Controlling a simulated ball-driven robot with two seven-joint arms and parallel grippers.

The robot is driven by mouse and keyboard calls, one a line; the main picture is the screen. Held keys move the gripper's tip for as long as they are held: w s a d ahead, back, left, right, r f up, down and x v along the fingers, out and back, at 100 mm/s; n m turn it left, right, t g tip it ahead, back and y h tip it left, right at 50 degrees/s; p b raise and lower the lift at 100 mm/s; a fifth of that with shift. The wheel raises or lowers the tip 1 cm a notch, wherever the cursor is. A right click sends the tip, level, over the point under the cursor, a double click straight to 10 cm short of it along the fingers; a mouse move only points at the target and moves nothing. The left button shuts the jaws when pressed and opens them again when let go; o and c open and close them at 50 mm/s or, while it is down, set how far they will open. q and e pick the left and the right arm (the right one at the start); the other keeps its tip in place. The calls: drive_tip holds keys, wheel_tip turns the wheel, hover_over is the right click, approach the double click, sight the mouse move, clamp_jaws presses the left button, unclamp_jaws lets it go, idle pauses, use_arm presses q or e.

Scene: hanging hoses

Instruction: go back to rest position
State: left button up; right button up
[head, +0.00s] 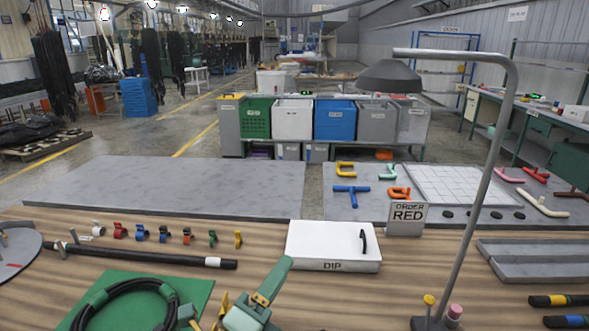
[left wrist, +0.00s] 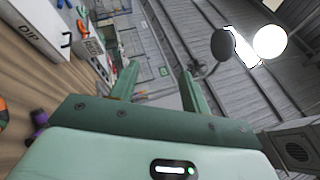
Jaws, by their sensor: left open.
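My left gripper (head: 283,264) rises from the bottom edge of the head view, its green finger reaching up just in front of the white DIP box (head: 333,247). In the left wrist view my left gripper (left wrist: 159,72) shows two green fingers spread apart with nothing between them. A coiled black hose (head: 88,312) lies on a green mat (head: 190,289) to its left. A straight black hose (head: 150,257) with a white band lies behind the mat. My right gripper is in neither view.
A row of small coloured clamps (head: 164,234) stands at the back left of the wooden table. A bent grey pole (head: 481,190) rises on the right, near the ORDER RED sign (head: 407,217). A grey grooved block (head: 540,262) lies at the right edge.

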use_arm(q)
drive_tip(key=s+a+f+n+g+y, duration=0.2)
drive_tip(key=a+f+n+y, duration=0.5)
drive_tip(key=a+n, duration=0.15)
drive_tip(key=s+a+f+n+g+y, duration=0.2)
drive_tip(key=s+a+f+n+y, duration=0.1)
drive_tip(key=a+f+n+y, duration=0.5)
drive_tip(key=s+a+f+n+g+y, duration=0.1)
drive_tip(key=s+a+f+n+g, duration=0.1)
drive_tip(key=s+a+f+g, duration=0.4)
drive_tip(key=s+a+f+n+g, duration=0.1)
drive_tip(key=s+a+n+g, duration=0.2)
drive_tip(key=s, duration=0.5)
drive_tip(key=s+d+f+g+h, duration=0.15)
drive_tip(key=s+f, duration=0.25)
drive_tip(key=f, duration=1.1)
drive_tip(key=s+d+f+g+h, duration=0.15)
drive_tip(key=s+f, duration=0.25)
drive_tip(key=f, duration=1)
drive_tip(key=s+f+n, duration=0.1)
drive_tip(key=s+f, duration=0.5)
drive_tip(key=s, duration=0.3)
drive_tip(key=s+f+n+g+h, duration=0.1)
drive_tip(key=s+f+n, duration=0.1)
drive_tip(key=s+f, duration=0.4)
drive_tip(key=s, duration=0.2)
drive_tip(key=shift+s+g+h, duration=0.3)
drive_tip(key=shift+s, duration=0.05)
